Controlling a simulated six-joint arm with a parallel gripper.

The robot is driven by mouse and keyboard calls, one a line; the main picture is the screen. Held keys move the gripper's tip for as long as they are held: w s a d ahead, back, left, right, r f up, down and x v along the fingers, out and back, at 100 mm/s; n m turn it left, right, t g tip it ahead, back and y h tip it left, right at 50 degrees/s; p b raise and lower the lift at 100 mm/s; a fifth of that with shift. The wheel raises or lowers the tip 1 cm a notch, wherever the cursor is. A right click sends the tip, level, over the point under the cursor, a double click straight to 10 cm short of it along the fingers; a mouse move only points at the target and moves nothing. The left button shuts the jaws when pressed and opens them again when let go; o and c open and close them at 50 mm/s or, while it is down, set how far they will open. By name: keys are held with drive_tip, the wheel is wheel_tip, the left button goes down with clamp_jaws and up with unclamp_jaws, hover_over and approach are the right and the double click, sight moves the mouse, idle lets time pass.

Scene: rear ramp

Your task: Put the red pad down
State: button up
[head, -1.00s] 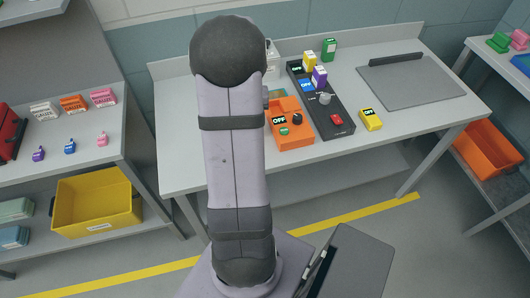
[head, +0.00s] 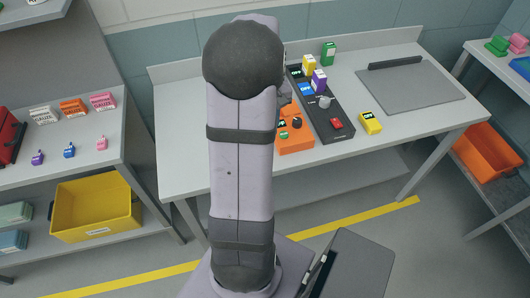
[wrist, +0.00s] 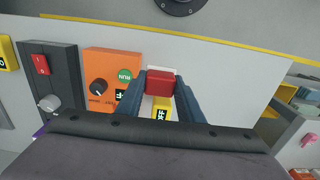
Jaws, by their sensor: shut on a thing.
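The red pad (wrist: 161,84) sits between the two blue-grey fingers of my gripper (wrist: 160,88) in the wrist view, and the gripper is shut on it. Below the pad in that picture, also between the fingers, shows a yellow piece (wrist: 161,107) with a black label. A whitish edge shows just above the pad. How high the pad is above the table, or whether it touches it, I cannot tell. In the head view my arm hides the gripper and the pad.
An orange box (wrist: 102,66) with a black knob is beside the fingers, left in the wrist view. A dark panel (head: 343,133) with a red switch and a yellow block (head: 370,123) stand on the grey table (head: 410,135). A flat grey plate (head: 412,85) lies at the right.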

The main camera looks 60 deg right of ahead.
drive_tip(key=shift+f+p, duration=1)
drive_tip(key=shift+f, duration=3.75)
drive_tip(key=shift+f, duration=0.2)
drive_tip(key=o, duration=0.6)
drive_tip(key=shift+o, duration=0.2)
drive_tip(key=shift+r, duration=0.15)
wheel_tip(320, 180, up, 12)
drive_tip(key=b, duration=0.2)
drive_tip(key=shift+r+b, duration=0.1)
drive_tip(key=shift+b, duration=0.3)
drive_tip(key=w+a+f+n, duration=0.1)
drive_tip(key=w+a+n, duration=0.2)
drive_tip(key=w+a, duration=0.65)
drive_tip(key=s+a+f+n, duration=0.2)
drive_tip(key=a+n, duration=0.1)
drive_tip(key=a, duration=1)
drive_tip(key=s+a+f+n, duration=0.1)
drive_tip(key=a+f+n, duration=0.1)
drive_tip(key=a, duration=1.2)
drive_tip(key=shift+s+n, duration=0.4)
drive_tip(key=shift+n, duration=0.1)
